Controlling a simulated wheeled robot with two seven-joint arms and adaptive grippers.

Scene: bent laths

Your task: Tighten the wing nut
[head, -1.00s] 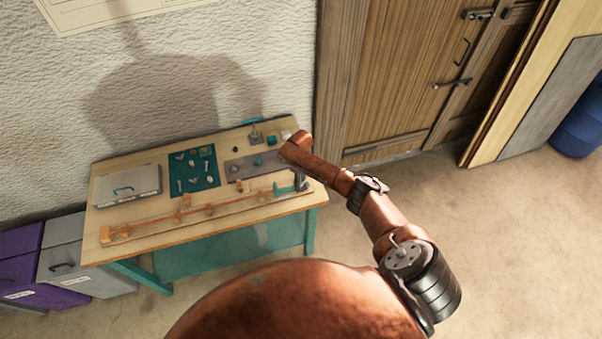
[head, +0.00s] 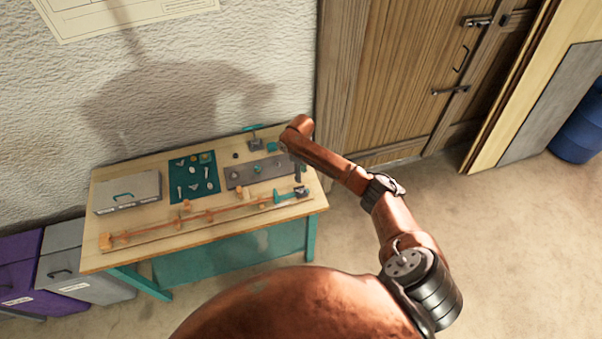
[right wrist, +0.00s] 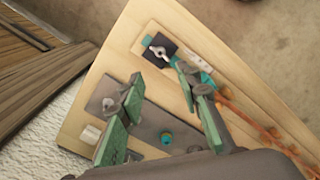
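The wing nut (right wrist: 160,48) is silver and sits on a dark square block (right wrist: 168,57) at the end of the bent-lath fixture. In the head view this end block (head: 302,191) is small, beside a teal clamp part (head: 284,197). My right gripper (right wrist: 163,100) is open and empty, its green-padded fingers apart. In the right wrist view the wing nut shows beyond the fingertips, with no contact. In the head view my right gripper (head: 298,173) hangs over the table's right end, partly hidden by its arm. My left gripper is not in view.
An orange lath (head: 209,213) runs along the table's front. A grey plate (head: 241,176) with a teal knob (right wrist: 167,137) lies behind it. A teal mat (head: 185,186) holds several small parts. A grey case (head: 110,204) stands at the left. The door (head: 410,70) is behind.

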